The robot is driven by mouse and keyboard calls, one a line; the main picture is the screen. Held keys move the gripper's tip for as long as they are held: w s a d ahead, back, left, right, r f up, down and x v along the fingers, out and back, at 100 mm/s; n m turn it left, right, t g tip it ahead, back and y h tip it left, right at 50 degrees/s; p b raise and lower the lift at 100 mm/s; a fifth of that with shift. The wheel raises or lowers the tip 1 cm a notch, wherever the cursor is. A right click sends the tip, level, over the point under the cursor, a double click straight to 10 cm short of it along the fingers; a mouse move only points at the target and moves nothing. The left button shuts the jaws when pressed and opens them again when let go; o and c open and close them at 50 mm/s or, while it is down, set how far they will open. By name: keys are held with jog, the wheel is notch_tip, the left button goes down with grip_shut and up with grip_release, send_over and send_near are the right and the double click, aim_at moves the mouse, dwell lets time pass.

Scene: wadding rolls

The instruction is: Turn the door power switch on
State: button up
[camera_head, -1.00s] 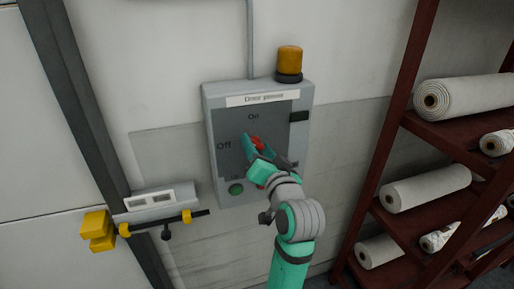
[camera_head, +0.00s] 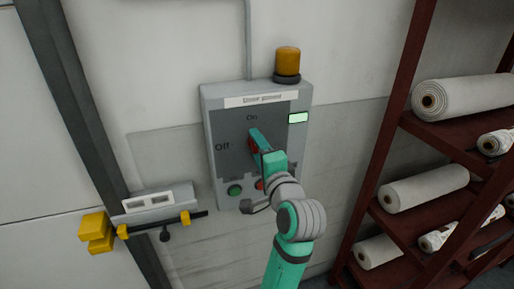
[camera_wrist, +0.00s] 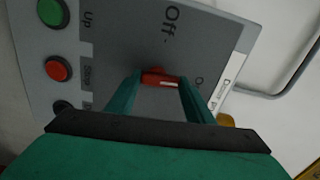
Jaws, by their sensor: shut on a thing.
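The door power box (camera_head: 218,165) is a grey panel on the wall with "On" at the top and "Off" at the left. Its red switch handle (camera_wrist: 160,78) lies between my two fingers in the wrist view. My gripper (camera_head: 254,139) is shut on this handle, and the fingers line up roughly toward the "On" mark in the head view. Most of the handle is hidden by the fingers in the head view. A small indicator window (camera_head: 298,118) at the box's right is lit pale green.
An amber beacon (camera_head: 287,64) stands on the box. Below the switch are a green button (camera_head: 235,190) and a red button (camera_wrist: 58,68). A yellow-ended latch bar (camera_head: 160,227) is at the left. A dark red shelf (camera_head: 376,150) with white rolls stands at the right.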

jog(key=shift+d+f+m, duration=0.1)
jog(key=shift+m, duration=0.5)
jog(key=o, duration=1.1)
jog(key=v, duration=1)
jog(key=shift+s+d, duration=0.1)
jog(key=shift+s, duration=0.3)
